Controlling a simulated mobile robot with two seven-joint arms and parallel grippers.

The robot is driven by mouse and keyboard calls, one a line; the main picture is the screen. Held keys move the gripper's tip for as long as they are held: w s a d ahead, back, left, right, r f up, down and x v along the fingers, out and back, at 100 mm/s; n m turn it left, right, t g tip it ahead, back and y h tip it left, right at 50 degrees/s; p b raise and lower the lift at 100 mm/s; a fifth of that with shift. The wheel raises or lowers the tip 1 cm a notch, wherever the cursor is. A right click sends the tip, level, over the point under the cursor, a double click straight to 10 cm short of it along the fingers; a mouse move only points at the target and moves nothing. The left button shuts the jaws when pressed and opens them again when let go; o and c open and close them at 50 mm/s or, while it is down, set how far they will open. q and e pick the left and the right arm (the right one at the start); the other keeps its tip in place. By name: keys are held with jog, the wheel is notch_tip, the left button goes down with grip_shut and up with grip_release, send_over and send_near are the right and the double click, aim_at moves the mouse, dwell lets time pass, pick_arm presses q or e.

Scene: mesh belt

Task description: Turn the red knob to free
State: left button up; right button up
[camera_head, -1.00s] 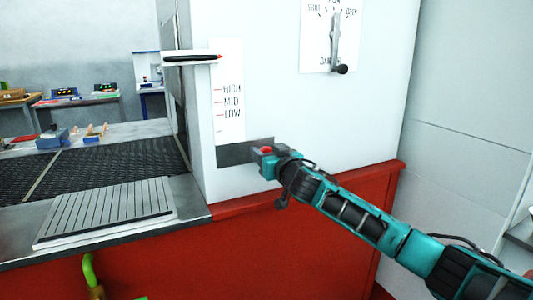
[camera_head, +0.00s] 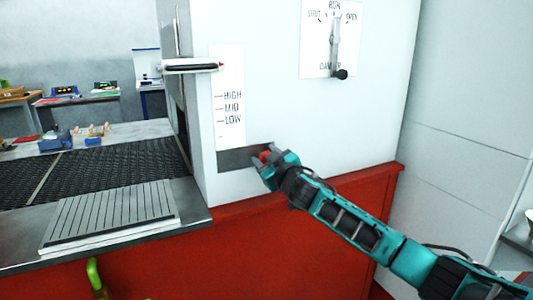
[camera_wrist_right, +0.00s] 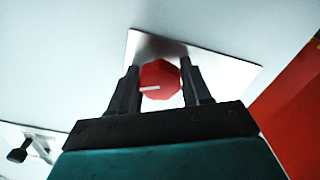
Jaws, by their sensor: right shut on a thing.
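The red knob (camera_wrist_right: 160,80) sits on a metal plate (camera_wrist_right: 222,72) on the white machine wall. It has a white pointer line, which points to the left in the right wrist view. My right gripper (camera_wrist_right: 160,85) is shut on the knob, one finger on each side. No marking for "free" is readable. My left gripper is not in view.
Above the plate is a HIGH, MID, LOW scale (camera_head: 230,107) with a ledge and red pointer (camera_head: 195,66) over it. A lever (camera_head: 338,60) on a marked panel is at upper right. The mesh belt (camera_head: 115,162) and a ribbed plate (camera_head: 110,215) lie left. A red base (camera_head: 240,245) is below.

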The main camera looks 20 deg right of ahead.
jog(key=n, duration=0.2)
jog(key=n+p, duration=0.1)
jog(key=shift+a+r+n+p, duration=0.1)
jog(key=shift+r+n+p, duration=0.1)
jog(key=shift+n+p, duration=0.15)
jog(key=n+p, duration=0.1)
jog(key=n, duration=0.2)
jog(key=shift+a+f+n, duration=0.1)
jog(key=shift+f+n, duration=0.05)
jog(key=shift+n, duration=1.1)
jog(key=shift+f+n, duration=0.15)
jog(key=shift+n, duration=1.75)
jog(key=shift+a, duration=0.1)
jog(key=o, duration=1)
